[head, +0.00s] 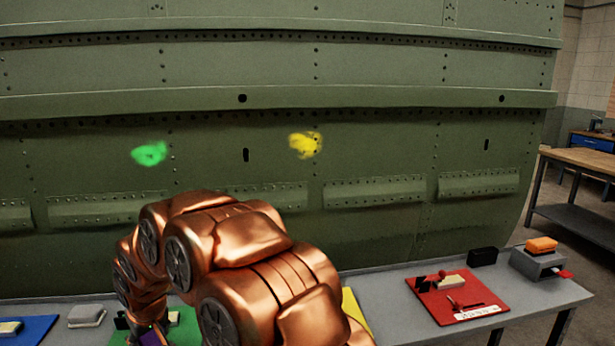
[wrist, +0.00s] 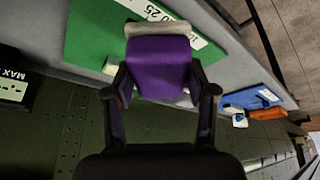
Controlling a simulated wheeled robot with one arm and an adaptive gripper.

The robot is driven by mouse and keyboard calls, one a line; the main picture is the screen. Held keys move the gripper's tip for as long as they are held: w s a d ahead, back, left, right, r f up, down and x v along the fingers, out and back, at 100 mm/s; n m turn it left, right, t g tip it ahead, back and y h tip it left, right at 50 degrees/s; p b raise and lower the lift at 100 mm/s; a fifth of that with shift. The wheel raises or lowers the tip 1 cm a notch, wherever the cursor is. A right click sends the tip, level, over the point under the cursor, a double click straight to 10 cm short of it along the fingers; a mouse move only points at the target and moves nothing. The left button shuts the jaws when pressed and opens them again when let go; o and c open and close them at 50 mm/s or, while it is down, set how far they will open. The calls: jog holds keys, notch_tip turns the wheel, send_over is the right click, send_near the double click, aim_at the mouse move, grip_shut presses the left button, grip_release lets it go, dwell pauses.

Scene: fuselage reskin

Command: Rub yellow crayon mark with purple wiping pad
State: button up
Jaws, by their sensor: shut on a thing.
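The yellow crayon mark (head: 305,144) is a scribbled patch on the green fuselage panel (head: 230,140), right of centre in the head view. The purple wiping pad (wrist: 160,62) has a pale grey edge. My gripper (wrist: 160,92) is shut on it, one finger on each side, over the green mat (wrist: 90,35). In the head view my gripper (head: 150,330) is low at the left, mostly hidden behind my copper arm, with a bit of purple showing. The pad is well below and left of the yellow mark. Whether it touches the mat, I cannot tell.
A green mark (head: 149,153) is on the panel to the left. The grey bench (head: 390,296) carries a red mat (head: 480,291), a blue mat (head: 38,329), a grey block (head: 87,315), a black block (head: 482,256) and an orange-topped grey box (head: 540,262). Riveted ledges protrude from the panel.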

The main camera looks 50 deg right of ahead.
jog(key=w+d+r+n+t+h+b, duration=0.1)
jog(key=w+d+r+n+t+h, duration=0.2)
jog(key=d+r, duration=0.7)
jog(key=w+d+r+n+t+b, duration=0.15)
jog(key=d+r+t, duration=0.35)
jog(key=d, duration=0.8)
jog(key=s+d+r+t+h, duration=0.25)
jog(key=s+d+r, duration=0.25)
jog(key=d+r, duration=0.35)
jog(key=s+d+r+t+h, duration=0.2)
jog(key=s+d+r+t, duration=0.3)
jog(key=d+r, duration=0.4)
jog(key=shift+g, duration=0.35)
jog(key=shift+d+p+x, duration=0.2)
jog(key=shift+p+x, duration=1.05)
jog(key=shift+p, duration=0.5)
jog(key=shift+d+p+x, duration=0.2)
jog(key=shift+p+x, duration=1)
jog(key=shift+p, duration=0.55)
jog(key=shift+w+d+f, duration=0.15)
jog(key=shift+w+d, duration=0.45)
